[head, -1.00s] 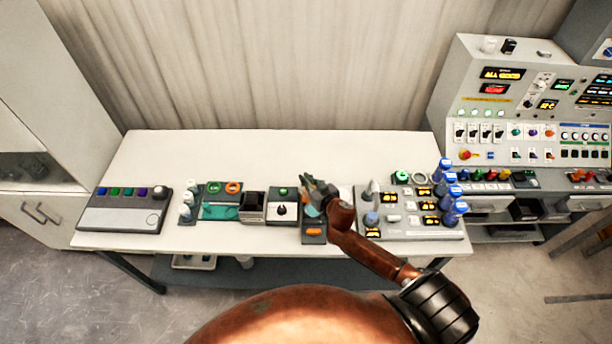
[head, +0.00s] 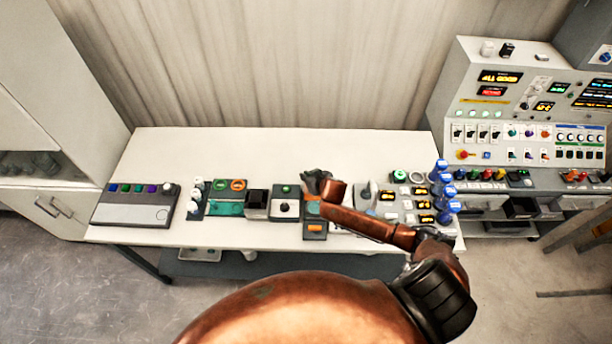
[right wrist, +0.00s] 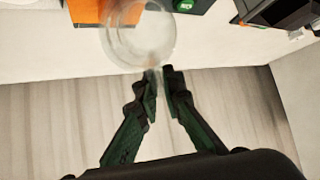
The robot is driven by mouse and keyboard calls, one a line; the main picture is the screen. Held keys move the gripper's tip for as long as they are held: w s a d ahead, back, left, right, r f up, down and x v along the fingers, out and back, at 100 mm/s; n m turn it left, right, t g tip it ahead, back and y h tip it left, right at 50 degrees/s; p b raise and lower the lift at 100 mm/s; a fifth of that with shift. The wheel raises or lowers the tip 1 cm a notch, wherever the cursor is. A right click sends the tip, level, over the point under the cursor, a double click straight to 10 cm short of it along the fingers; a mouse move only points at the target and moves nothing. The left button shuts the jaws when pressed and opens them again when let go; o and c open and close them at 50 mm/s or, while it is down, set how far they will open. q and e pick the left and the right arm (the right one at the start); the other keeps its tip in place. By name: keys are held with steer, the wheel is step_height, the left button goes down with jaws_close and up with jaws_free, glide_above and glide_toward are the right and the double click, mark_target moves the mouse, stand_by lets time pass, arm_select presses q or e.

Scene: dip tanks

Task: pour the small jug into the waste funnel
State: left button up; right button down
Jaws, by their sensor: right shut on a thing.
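The small jug (right wrist: 138,38) is a clear round vessel in the right wrist view, seen just beyond my right fingertips. My right gripper (right wrist: 161,75) is shut on it at its near side, where a handle or rim is too blurred to make out. In the head view my right gripper (head: 316,181) is over the middle-right of the table, above a dark unit with a teal part and an orange part. The jug cannot be made out there. I cannot pick out the waste funnel for certain. My left gripper is not in view.
The white table (head: 260,150) is bare along its back. A flat button panel (head: 138,205), a teal tray unit (head: 226,208), a black box (head: 256,205) and a knob box (head: 287,203) line its front. Several blue-capped bottles (head: 440,190) stand right, before a control console (head: 520,120).

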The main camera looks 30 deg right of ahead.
steer(key=shift+w+f+g, duration=0.2)
steer(key=shift+w+g, duration=0.2)
steer(key=shift+g, duration=0.3)
steer(key=g, duration=0.1)
steer(key=f+g, duration=0.1)
steer(key=shift+w+g, duration=0.25)
steer(key=shift+g, duration=0.05)
steer(key=g, duration=0.3)
steer(key=shift+s+f, duration=0.15)
steer(key=shift+f, duration=0.15)
steer(key=shift+s+a+f+g+b, duration=0.1)
steer(key=shift+g+b, duration=0.05)
steer(key=shift+g, duration=0.35)
steer(key=shift+s+f+g+b, duration=0.1)
steer(key=shift+g+b, duration=0.05)
steer(key=shift+g, duration=0.35)
steer(key=shift+f+b, duration=0.15)
steer(key=shift+b, duration=0.15)
steer(key=shift+s+g, duration=0.15)
steer(key=shift+g, duration=0.35)
